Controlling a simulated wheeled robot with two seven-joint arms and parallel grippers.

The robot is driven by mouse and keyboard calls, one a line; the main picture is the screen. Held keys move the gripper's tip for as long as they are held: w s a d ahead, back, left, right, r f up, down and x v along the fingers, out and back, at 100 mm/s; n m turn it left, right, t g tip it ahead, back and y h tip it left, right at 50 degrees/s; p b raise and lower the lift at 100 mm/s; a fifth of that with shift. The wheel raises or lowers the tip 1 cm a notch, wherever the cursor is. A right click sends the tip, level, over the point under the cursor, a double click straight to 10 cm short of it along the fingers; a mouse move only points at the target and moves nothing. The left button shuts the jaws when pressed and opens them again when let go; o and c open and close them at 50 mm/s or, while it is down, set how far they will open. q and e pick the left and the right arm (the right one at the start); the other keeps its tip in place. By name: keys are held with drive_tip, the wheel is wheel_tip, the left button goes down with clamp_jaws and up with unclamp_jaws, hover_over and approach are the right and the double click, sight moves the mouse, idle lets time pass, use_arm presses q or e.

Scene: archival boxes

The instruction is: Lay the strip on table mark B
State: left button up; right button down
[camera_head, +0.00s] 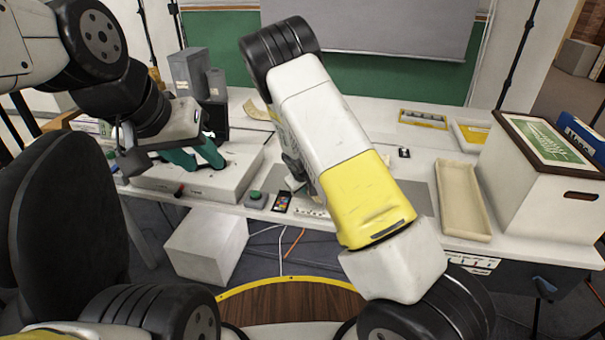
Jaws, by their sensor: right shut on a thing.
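My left gripper (205,158) has teal fingers spread apart, empty, above the pale flat box at the left of the table. My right arm reaches over the middle of the table and bends down behind its own forearm. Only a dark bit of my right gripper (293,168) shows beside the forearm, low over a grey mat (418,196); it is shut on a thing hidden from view. A tan curved strip-like piece (257,111) lies left of the forearm. A small black-and-white mark (404,153) is on the table to the right; I cannot read its letter.
A pale flat box (228,178) and grey upright boxes (188,70) stand at left. A green button (255,197), dark phone-like item (282,201) and white marked strip (312,212) lie at the front edge. A cream tray (463,192) and white archival box (535,190) stand right.

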drive_tip(key=c, duration=1.4)
unclamp_jaws()
drive_tip(key=shift+c, duration=0.2)
drive_tip(key=shift+r, duration=0.1)
